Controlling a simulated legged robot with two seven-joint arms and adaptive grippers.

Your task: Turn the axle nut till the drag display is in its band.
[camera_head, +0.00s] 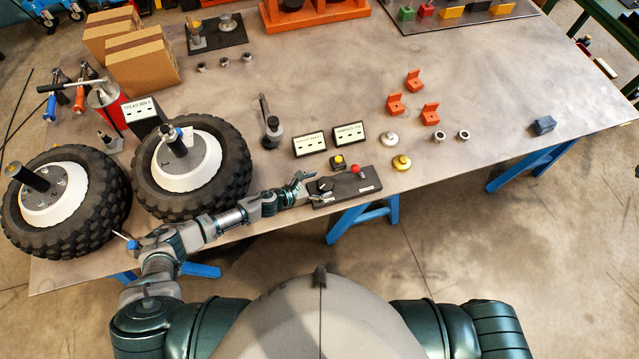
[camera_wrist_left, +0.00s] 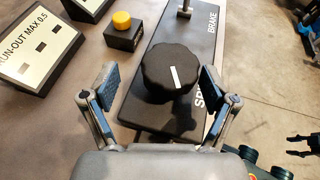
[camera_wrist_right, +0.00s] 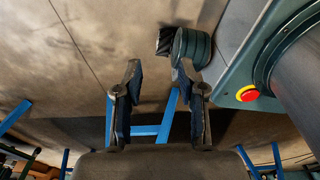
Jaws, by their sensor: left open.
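Two knobbly tyres with white hubs stand at the left of the table, the nearer-right wheel (camera_head: 152,190) and the left wheel (camera_head: 112,225). Each has an upright dark axle at its centre; the axle nut is too small to make out. My left gripper (camera_wrist_left: 158,88) is open, its fingers on either side of a black knob (camera_wrist_left: 168,68) with a white line, with visible gaps. In the head view it is beside the control box (camera_head: 345,186). Small display stands include a run-out display (camera_head: 309,144), another (camera_head: 348,135), and one (camera_head: 140,109) behind the wheels; their readings are unclear. My right gripper (camera_wrist_right: 160,100) is open and empty above the floor.
A yellow button box (camera_head: 339,165) and a red-knobbed lever (camera_head: 356,169) are near the left gripper. Orange brackets (camera_head: 396,105), small rings (camera_head: 439,136) and a blue block (camera_head: 543,126) lie to the right. Cardboard boxes (camera_head: 143,65) stand at the back left.

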